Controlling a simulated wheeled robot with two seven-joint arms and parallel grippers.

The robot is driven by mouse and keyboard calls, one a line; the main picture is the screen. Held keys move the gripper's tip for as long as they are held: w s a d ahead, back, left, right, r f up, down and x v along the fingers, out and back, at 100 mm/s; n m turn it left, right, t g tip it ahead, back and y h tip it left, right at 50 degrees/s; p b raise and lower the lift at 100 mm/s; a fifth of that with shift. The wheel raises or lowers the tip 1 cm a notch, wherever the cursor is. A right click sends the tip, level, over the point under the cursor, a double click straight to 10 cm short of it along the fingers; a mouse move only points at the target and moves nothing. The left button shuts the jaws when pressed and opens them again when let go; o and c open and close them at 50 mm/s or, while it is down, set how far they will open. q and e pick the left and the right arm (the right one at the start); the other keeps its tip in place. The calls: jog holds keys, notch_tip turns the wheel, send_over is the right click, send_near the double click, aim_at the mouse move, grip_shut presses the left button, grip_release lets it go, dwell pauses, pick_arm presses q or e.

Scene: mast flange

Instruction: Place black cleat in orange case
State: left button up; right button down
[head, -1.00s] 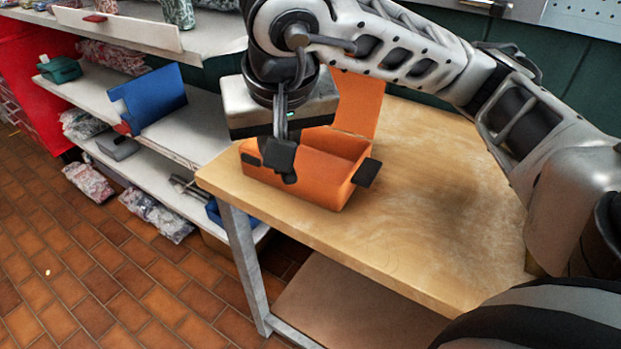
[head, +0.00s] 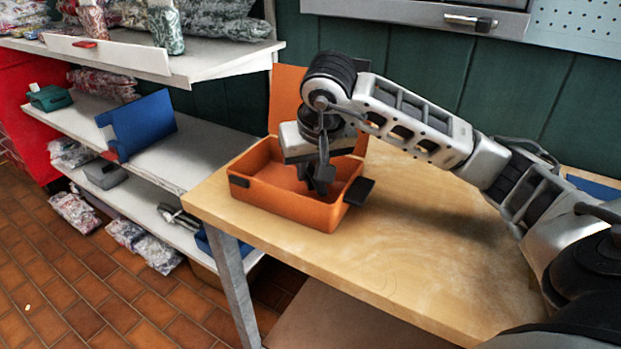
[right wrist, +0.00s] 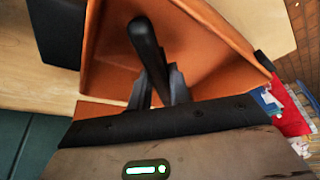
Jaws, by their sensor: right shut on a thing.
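The orange case (head: 290,208) stands open on the wooden table, its lid (head: 287,92) raised at the back. My right gripper (head: 318,172) points down into the case opening from above. It is shut on the black cleat (right wrist: 146,42), a dark elongated piece that shows between the fingertips in the right wrist view, over the orange interior (right wrist: 195,60). In the head view the cleat is hard to tell from the dark fingers. Whether it touches the case floor cannot be told. My left gripper is not in view.
Black pieces show at the case's front left (head: 238,181) and front right (head: 358,191). Shelves (head: 150,160) at left hold a blue case (head: 140,125), a green case (head: 50,98) and bags.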

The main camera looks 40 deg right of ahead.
jog(key=shift+a+f, duration=0.1)
jog(key=shift+f, duration=1)
jog(key=shift+f, duration=0.15)
jog(key=c, duration=1.3)
grip_release()
jog(key=shift+s+r, duration=0.15)
jog(key=shift+r, duration=0.4)
jog(key=p+v, duration=0.1)
jog(key=v, duration=1)
jog(key=shift+r, duration=0.1)
